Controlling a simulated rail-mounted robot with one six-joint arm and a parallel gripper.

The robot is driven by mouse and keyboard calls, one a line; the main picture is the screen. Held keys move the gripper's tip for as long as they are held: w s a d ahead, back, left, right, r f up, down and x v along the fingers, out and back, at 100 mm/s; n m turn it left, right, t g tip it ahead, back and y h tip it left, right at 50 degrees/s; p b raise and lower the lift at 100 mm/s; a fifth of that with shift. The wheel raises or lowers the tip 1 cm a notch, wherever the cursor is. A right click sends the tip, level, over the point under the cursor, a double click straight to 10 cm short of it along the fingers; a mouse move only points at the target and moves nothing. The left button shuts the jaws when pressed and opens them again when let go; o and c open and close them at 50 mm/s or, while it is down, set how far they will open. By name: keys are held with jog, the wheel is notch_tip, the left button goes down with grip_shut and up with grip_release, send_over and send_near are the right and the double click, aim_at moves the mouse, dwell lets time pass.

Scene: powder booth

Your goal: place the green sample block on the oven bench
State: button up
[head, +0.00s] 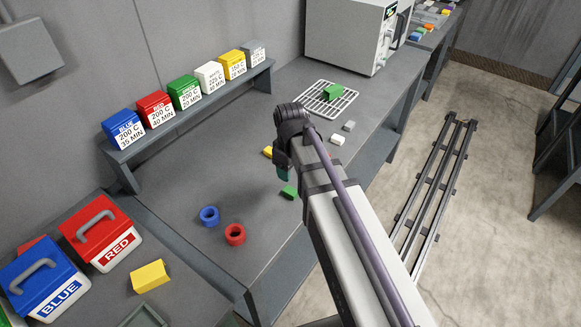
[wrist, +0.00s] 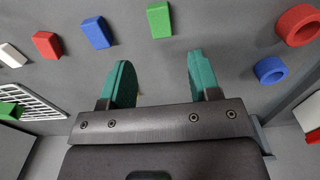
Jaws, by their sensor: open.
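A small green block (head: 288,192) lies flat on the grey bench (head: 178,246), just below my gripper (head: 284,172) in the head view. The same block (wrist: 159,19) shows at the top middle of the wrist view, beyond and between the teal fingertips. A larger green block (head: 332,92) sits on a wire rack (head: 347,101) in front of the oven (head: 346,32). The rack (wrist: 32,100) and its green block (wrist: 10,110) also show at the left of the wrist view. My arm hides part of the bench.
A blue ring (head: 209,217) and a red ring (head: 235,235) lie left of the green block. White (wrist: 11,55), red (wrist: 47,45) and blue (wrist: 97,33) blocks lie in a row beside it. Labelled colour boxes (head: 186,94) stand on a shelf behind.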

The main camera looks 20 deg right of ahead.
jog(key=s+r+m, duration=0.2)
jog(key=s+m, duration=0.5)
jog(key=s, duration=0.3)
jog(key=shift+s+r+m+p, duration=0.15)
jog(key=shift+r+m+p, duration=0.2)
jog(key=shift+m+p, duration=0.1)
